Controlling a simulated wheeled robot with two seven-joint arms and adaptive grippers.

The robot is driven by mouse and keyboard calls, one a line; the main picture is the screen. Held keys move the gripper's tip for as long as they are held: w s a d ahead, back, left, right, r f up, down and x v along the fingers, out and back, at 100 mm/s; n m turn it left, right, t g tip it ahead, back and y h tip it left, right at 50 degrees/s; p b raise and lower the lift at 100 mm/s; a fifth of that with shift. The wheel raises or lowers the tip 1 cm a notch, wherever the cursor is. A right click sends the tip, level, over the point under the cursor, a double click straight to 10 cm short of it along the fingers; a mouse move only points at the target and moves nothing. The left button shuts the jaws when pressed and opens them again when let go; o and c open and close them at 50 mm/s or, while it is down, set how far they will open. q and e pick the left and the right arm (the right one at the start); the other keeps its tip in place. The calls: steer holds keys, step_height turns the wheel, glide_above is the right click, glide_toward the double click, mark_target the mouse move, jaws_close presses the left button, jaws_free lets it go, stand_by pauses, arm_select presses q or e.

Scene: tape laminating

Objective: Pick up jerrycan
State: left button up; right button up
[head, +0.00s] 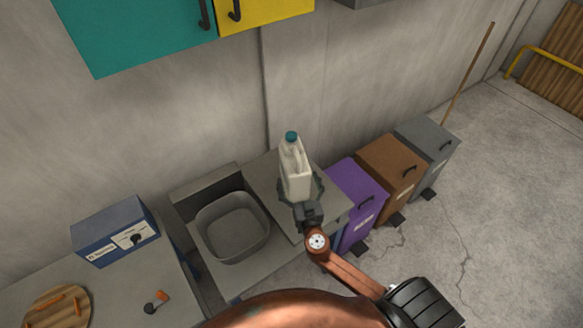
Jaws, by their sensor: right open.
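The jerrycan (295,168) is off-white with a teal cap and stands upright on the grey counter (262,178) to the right of the sink. My right gripper (300,190) is at the near side of the jerrycan's lower part. Its dark fingers are open, one on each side of the jerrycan's base. I cannot tell whether they touch it. My left gripper is not in view.
A sink basin (232,226) lies left of the jerrycan. Purple (354,204), brown (391,165) and grey (428,146) bins stand to the right. A blue box (115,232) sits on the left counter. Teal (135,30) and yellow (262,12) cabinets hang above.

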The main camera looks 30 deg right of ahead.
steer(key=shift+w+d+r, duration=0.1)
steer(key=shift+w+d, duration=0.2)
steer(key=shift+w, duration=0.1)
steer(key=p+x, duration=0.1)
steer(key=x, duration=0.3)
steer(key=shift+w+d+p, duration=0.25)
steer(key=shift+w+p, duration=0.1)
steer(key=shift+p, duration=0.05)
steer(key=c, duration=2.1)
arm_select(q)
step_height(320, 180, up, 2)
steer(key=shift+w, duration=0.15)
arm_select(e)
steer(key=shift+w, duration=0.1)
